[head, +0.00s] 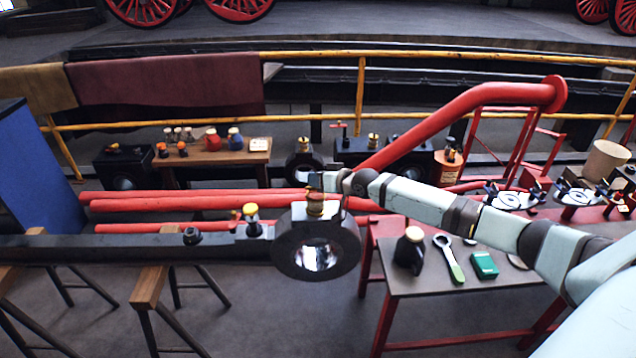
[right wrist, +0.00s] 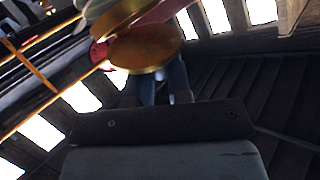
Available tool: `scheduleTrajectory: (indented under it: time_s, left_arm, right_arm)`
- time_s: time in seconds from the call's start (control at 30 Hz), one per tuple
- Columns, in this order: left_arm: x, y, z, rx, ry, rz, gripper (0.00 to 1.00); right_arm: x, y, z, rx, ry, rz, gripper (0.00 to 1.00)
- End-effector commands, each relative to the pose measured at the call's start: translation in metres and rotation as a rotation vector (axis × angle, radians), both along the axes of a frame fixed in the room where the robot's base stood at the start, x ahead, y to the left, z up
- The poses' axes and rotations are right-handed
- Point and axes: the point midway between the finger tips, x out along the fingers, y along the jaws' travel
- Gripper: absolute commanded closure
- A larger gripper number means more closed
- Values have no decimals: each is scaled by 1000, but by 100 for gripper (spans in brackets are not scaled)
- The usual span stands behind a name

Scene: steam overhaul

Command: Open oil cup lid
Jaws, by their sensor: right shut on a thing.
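The brass oil cup (head: 316,207) stands on top of the round black rod end (head: 290,245), which has a shiny bore. My right gripper (head: 318,184) comes in from the right and is directly over the cup, shut on its lid. In the right wrist view, the brass lid (right wrist: 148,50) is a round disc at the tips of my right gripper (right wrist: 157,80), with another brass round just above it. The gripper hides part of the cup in the head view, and I cannot tell how far the lid is tilted. My left gripper is out of view.
A black rod (head: 130,247) on wooden trestles carries a smaller yellow-topped cup (head: 251,218). A red-legged table (head: 420,283) at right holds a dark oil can (head: 409,252), a green-handled wrench (head: 449,260) and a green box (head: 484,265). A thick red pipe (head: 450,115) rises behind.

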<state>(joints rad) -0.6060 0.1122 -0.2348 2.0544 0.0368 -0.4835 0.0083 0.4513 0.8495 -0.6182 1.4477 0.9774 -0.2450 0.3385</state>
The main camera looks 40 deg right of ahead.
Motion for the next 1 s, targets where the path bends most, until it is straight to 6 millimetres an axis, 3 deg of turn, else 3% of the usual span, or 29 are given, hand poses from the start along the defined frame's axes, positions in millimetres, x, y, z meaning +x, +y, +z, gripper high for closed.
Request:
scheduleTrajectory:
  time_s: [0.13, 0.53, 1.0]
  left_arm:
    - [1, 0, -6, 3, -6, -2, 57]
    - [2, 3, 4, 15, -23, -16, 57]
    - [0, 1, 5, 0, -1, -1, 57]
  right_arm:
    - [8, -5, 4, 73, 116, -1, 100]
    - [27, -15, 11, 276, 441, -1, 100]
    - [43, -25, 7, 447, 722, 1, 100]
